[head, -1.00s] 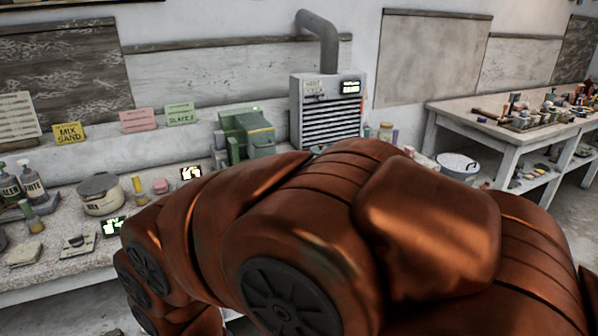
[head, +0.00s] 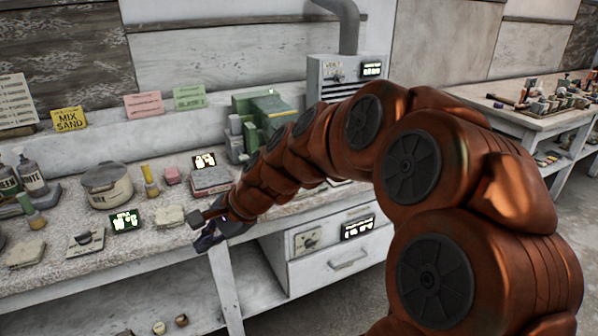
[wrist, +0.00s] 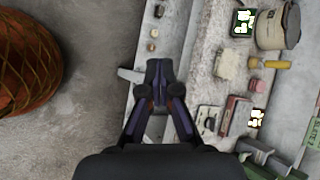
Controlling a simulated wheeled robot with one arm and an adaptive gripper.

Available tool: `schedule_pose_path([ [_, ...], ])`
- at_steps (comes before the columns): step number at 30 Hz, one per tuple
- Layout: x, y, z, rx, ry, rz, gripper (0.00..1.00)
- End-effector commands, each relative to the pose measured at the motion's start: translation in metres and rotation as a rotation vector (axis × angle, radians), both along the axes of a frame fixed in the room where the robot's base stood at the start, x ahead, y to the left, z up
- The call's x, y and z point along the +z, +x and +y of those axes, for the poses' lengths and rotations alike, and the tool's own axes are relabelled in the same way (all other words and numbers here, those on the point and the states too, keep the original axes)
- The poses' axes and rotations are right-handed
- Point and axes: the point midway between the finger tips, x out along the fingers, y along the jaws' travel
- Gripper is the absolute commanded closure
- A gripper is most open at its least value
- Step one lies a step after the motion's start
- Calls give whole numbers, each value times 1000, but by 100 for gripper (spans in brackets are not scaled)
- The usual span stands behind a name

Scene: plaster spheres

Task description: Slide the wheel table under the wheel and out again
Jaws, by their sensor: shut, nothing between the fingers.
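A green machine (head: 262,112) stands at the back of the bench, partly hidden behind my arm. I cannot make out its wheel or wheel table separately. Part of the green machine (wrist: 262,158) also shows at the lower right of the wrist view. My gripper (head: 210,230) is at the bench's front edge in the head view, left of and nearer than the green machine, and apart from it. In the wrist view my gripper (wrist: 159,88) has its dark fingers together, with nothing between them, above the bench's front edge.
On the bench (head: 75,265) stand a lidded pot (head: 106,187), a yellow-topped tool (head: 150,182), a pink block (head: 172,175) and a grey-red box (head: 210,181). Small displays (head: 125,220) stand among them. A vented cabinet (head: 345,82) with a pipe is at the back right.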

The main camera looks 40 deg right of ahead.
Motion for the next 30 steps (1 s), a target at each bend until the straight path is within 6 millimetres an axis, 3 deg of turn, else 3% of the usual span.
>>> schedule_pose_path([
  [1,-1,17,-30,-142,74,-13,100],
  [3,5,36,-71,-334,185,-34,100],
  [6,9,52,-140,-609,351,-63,100],
  [12,9,42,-278,-1082,667,-134,100],
  [15,6,26,-328,-1244,782,-165,100],
  [18,2,13,-358,-1341,862,-186,100],
  [21,0,7,-373,-1388,902,-196,100],
  [30,-9,30,-380,-1397,905,-200,100],
])
